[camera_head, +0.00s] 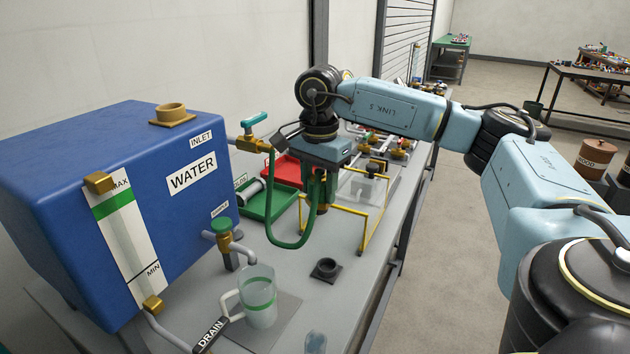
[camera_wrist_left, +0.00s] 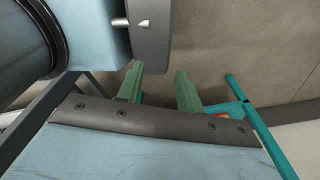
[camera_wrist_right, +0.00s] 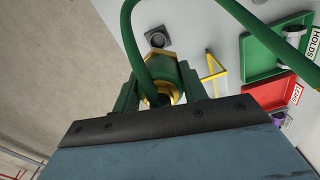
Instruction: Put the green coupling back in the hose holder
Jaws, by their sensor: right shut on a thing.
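The green coupling (camera_wrist_right: 168,72) with a brass ring is between the fingers of my right gripper (camera_wrist_right: 162,92), which is shut on it. In the head view my right gripper (camera_head: 322,190) points down above the bench, and a green hose (camera_head: 272,215) loops from it to the tank's inlet valve. The black socket on the bench, which looks like the hose holder (camera_head: 326,268), is empty and stands apart from the coupling; it also shows in the right wrist view (camera_wrist_right: 158,37). My left gripper (camera_wrist_left: 158,88) is open and empty, seen only in the left wrist view.
The blue water tank (camera_head: 150,190) stands at the left. A clear jug (camera_head: 260,300) stands in front of the holder. A yellow frame (camera_head: 370,220) stands right of the gripper. Green (camera_head: 250,208) and red (camera_head: 280,172) trays lie behind.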

